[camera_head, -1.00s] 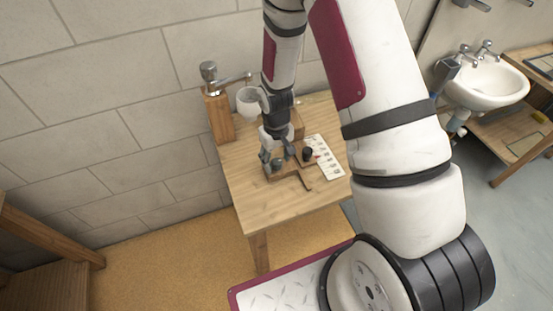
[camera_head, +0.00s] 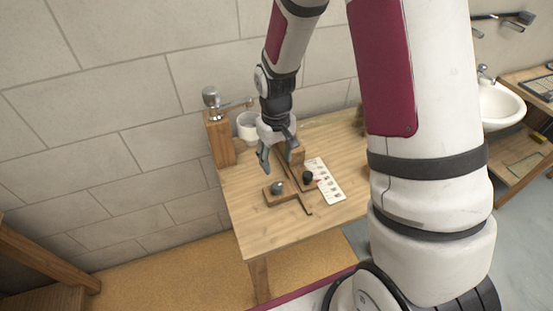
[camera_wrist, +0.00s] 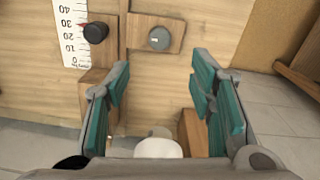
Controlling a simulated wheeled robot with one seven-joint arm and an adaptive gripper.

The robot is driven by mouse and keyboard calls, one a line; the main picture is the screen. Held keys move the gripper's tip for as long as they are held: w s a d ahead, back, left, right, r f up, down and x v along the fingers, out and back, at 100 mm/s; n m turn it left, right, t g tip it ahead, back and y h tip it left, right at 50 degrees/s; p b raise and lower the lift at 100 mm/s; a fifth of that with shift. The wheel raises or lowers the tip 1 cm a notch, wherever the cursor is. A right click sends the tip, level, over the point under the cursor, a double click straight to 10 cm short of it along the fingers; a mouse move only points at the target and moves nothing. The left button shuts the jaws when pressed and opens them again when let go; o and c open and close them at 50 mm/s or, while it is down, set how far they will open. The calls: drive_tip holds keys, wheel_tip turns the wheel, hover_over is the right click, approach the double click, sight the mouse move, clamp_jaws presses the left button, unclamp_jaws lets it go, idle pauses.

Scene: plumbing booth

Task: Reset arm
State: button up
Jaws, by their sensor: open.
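My gripper (camera_head: 276,158) is open and empty, held above the wooden table (camera_head: 245,217) in the head view. In the wrist view its two teal-padded fingers (camera_wrist: 160,90) stand wide apart with nothing between them. On the table are a small block with a grey knob (camera_head: 278,187) and a black knob (camera_head: 307,177). In the wrist view the grey knob (camera_wrist: 159,39) and the black knob (camera_wrist: 96,33) lie beyond the fingertips, apart from them.
A white scale card (camera_head: 329,186) lies right of the black knob. A wooden post with a metal tap (camera_head: 218,135) and a white cup (camera_head: 247,127) stand at the table's back left, near the tiled wall. A sink (camera_head: 500,105) is at the right. The table's front is clear.

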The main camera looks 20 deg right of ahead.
idle(0.3)
drive_tip(key=s+r+t, duration=0.1)
drive_tip(key=s+r, duration=0.3)
drive_tip(key=r, duration=0.4)
drive_tip(key=s+r+m+t, duration=0.1)
drive_tip(key=s+r, duration=0.3)
drive_tip(key=r, duration=0.4)
drive_tip(key=s+r+t, duration=0.2)
drive_tip(key=s+r, duration=0.1)
drive_tip(key=r, duration=0.5)
drive_tip(key=s+r+t, duration=0.1)
drive_tip(key=s+r, duration=0.3)
drive_tip(key=s, duration=0.5)
drive_tip(key=shift+s+r+m, duration=0.25)
drive_tip(key=shift+s+m, duration=0.05)
drive_tip(key=shift+d, duration=0.1)
